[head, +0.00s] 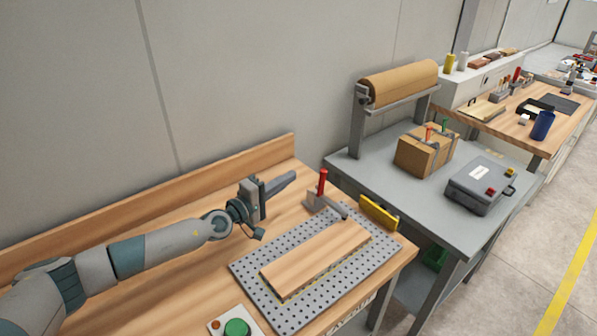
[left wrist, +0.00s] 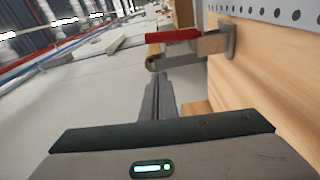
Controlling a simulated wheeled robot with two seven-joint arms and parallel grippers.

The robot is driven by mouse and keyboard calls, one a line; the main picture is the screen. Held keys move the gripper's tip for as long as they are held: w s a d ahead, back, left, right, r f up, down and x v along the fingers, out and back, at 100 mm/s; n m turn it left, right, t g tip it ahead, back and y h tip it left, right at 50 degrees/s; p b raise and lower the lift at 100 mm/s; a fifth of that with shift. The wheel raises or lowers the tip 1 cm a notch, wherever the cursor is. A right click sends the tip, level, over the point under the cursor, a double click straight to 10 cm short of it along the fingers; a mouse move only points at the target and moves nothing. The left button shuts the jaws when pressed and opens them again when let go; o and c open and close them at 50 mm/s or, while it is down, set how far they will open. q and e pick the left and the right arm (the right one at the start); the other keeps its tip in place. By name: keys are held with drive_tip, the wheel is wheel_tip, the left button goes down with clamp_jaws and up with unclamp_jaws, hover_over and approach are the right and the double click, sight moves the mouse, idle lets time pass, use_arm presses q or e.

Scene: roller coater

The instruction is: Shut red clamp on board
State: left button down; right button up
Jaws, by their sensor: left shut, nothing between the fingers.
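The clamp's red handle (head: 322,182) stands upright on a grey base at the back edge of the perforated plate (head: 245,268). Its grey arm (head: 334,208) reaches toward the far end of the wooden board (head: 315,262); I cannot tell whether it touches. The board lies flat on the plate. My left gripper (head: 291,176) is shut and empty, above the bench to the left of the clamp and apart from it. In the left wrist view, the shut fingers (left wrist: 158,78) point toward the clamp, whose red handle (left wrist: 172,36) lies across the picture just beyond the tips. My right gripper is out of view.
A yellow block (head: 378,213) stands at the plate's far right corner. A green button box (head: 236,327) is at the near edge. The wooden bench has a raised back edge (head: 150,198). A grey table (head: 375,160) with a carton (head: 425,154) and a grey case (head: 480,185) stands beyond.

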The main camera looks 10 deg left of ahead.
use_arm(q)
drive_tip(key=v, duration=0.2)
drive_tip(key=shift+s+a+f, duration=0.1)
drive_tip(key=shift+s+a, duration=0.05)
drive_tip(key=shift+s, duration=0.05)
drive_tip(key=shift+f, duration=0.1)
idle(0.4)
